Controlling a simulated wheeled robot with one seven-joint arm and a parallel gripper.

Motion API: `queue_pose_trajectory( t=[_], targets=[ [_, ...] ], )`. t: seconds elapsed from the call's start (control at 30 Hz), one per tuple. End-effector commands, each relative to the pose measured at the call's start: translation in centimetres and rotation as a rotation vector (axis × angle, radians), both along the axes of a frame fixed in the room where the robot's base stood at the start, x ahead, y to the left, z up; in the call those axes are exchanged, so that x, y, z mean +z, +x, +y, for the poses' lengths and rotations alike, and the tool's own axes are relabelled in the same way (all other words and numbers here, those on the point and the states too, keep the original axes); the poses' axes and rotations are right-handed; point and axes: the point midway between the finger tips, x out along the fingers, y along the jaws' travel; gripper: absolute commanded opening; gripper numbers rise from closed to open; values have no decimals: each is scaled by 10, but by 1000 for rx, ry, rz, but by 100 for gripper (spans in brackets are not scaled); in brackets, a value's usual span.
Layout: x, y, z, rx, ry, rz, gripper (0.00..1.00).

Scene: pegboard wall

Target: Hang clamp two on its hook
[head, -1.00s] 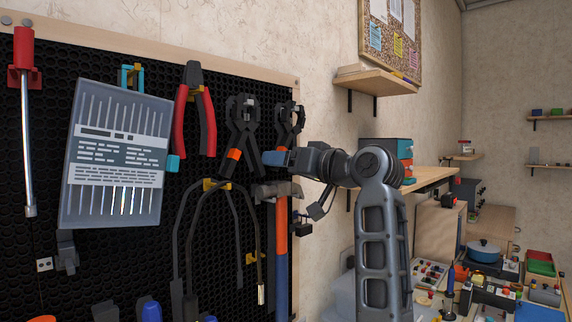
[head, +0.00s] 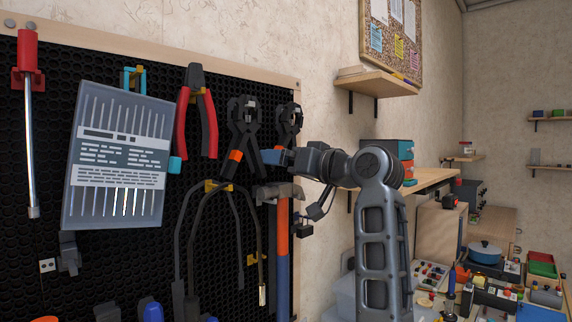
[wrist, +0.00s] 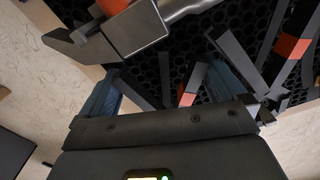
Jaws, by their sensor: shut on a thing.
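A dark clamp (head: 288,120) is upright against the pegboard near its right edge, and my gripper (head: 272,157) is shut on its lower part. Its handles with an orange band (wrist: 189,88) show between the two blue fingers in the wrist view. A similar dark clamp (head: 243,125) with an orange band hangs just left of it. That neighbour's handle (wrist: 293,46) shows at the right in the wrist view. The hook behind the held clamp is hidden, so I cannot tell whether the clamp rests on it.
A hammer (head: 283,235) hangs just below my gripper; its metal head (wrist: 135,30) is close in the wrist view. Red pliers (head: 196,110) and a drill bit case (head: 118,155) hang further left. A wooden shelf (head: 376,82) juts out at upper right.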

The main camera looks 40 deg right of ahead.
Motion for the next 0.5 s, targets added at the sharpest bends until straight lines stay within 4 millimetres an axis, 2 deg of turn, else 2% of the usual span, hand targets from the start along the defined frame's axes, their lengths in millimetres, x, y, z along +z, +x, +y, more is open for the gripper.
queue_pose_trajectory(
  t=[0.03,0.3,0.33,0.5],
  targets=[
    [-6,3,0,2,2,13,92],
    [-7,2,-1,-2,3,14,92],
    [-7,2,-2,-2,3,14,99],
    [-8,2,-2,-3,3,16,100]
  ],
)
